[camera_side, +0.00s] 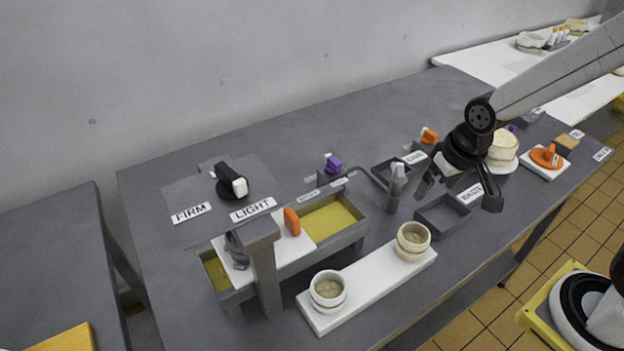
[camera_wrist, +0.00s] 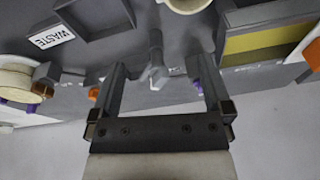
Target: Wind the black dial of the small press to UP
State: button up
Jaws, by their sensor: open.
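A black dial (camera_side: 230,181) with a white-tipped bar handle sits on a flat grey panel (camera_side: 185,225) at the back left in the side view. Signs reading FIRM (camera_side: 191,212) and LIGHT (camera_side: 253,209) lie in front of it. No UP mark is legible. I cannot tell for sure that this dial belongs to the small press. My gripper (camera_side: 459,190) is open and empty, far to the right of the dial, above the WASTE tray area. In the wrist view my gripper (camera_wrist: 160,68) has its fingers spread, with a grey tap (camera_wrist: 157,62) showing between them. The dial is not in the wrist view.
A grey post (camera_side: 266,280) stands over a trough (camera_side: 355,231) with yellow-green contents and an orange knob (camera_side: 291,221). The tap (camera_side: 394,187) stands between my gripper and the dial. A white board (camera_side: 370,283) holds two pots in front.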

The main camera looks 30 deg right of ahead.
jog(key=w+a+r+m+y, duration=0.1)
jog(key=w+a+r+m, duration=0.3)
jog(key=w+a, duration=0.3)
jog(key=m+g+y, duration=0.3)
jog(key=m, duration=0.8)
send_near(230, 172)
jog(key=f, duration=0.1)
jog(key=shift+w+a+f, duration=0.15)
jog(key=shift+a+f, duration=0.1)
jog(key=shift+f, duration=0.1)
jog(key=shift+x, duration=3.8)
jog(key=c, duration=1)
jog(key=shift+o, duration=0.2)
jog(key=shift+n, duration=0.3)
